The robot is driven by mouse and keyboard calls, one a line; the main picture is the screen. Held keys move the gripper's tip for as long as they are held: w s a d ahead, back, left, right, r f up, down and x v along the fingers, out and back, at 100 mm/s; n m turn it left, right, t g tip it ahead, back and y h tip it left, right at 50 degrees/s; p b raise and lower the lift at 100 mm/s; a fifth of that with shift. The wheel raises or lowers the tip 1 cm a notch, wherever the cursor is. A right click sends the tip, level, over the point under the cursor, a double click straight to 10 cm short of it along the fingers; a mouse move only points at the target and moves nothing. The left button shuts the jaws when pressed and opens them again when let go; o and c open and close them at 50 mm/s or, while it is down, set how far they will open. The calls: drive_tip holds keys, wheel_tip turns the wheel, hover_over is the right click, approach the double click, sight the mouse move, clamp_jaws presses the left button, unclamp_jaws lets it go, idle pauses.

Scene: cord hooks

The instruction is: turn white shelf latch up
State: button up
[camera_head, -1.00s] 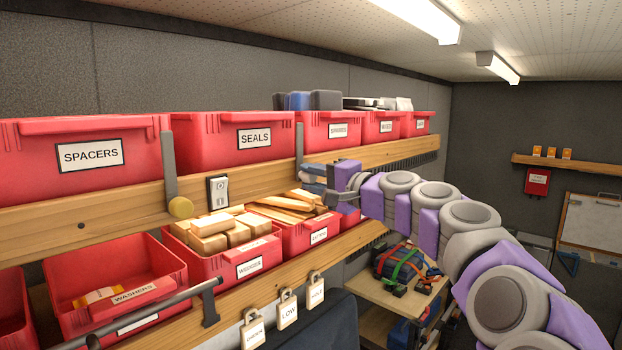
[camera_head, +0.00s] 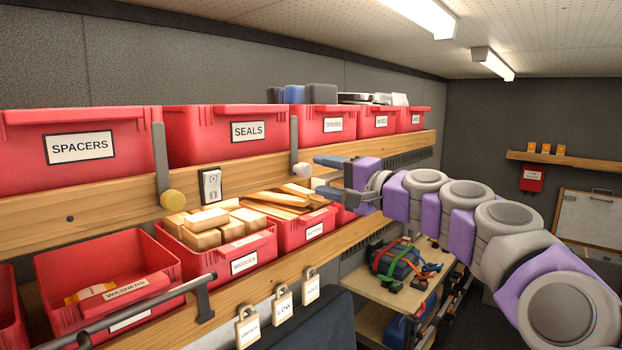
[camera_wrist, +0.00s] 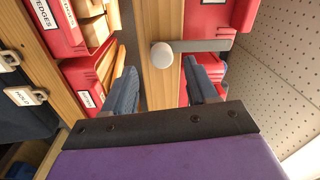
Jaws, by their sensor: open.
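The white shelf latch has a round white knob (camera_head: 302,170) on the upper wooden rail and a grey bar (camera_head: 294,140) that stands up from it in front of the red bins. In the wrist view, turned sideways, the knob (camera_wrist: 162,55) lies just beyond the fingertips, and the bar (camera_wrist: 205,45) runs to the right. My gripper (camera_head: 326,175) is open and empty, just right of the knob in the head view. In the wrist view, its blue fingers (camera_wrist: 159,72) stand apart, either side of the knob's line. The knob looks clear of both fingers.
A similar latch with a yellow knob (camera_head: 172,199) and a switch plate (camera_head: 210,186) are on the rail to the left. Red bins (camera_head: 240,131) line the shelf above. A wedges bin (camera_head: 243,262) and tags (camera_head: 283,304) are below.

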drive_tip(key=b+v, duration=0.1)
drive_tip(key=v, duration=1.1)
drive_tip(key=shift+d+f, duration=0.15)
drive_tip(key=shift+d, duration=0.25)
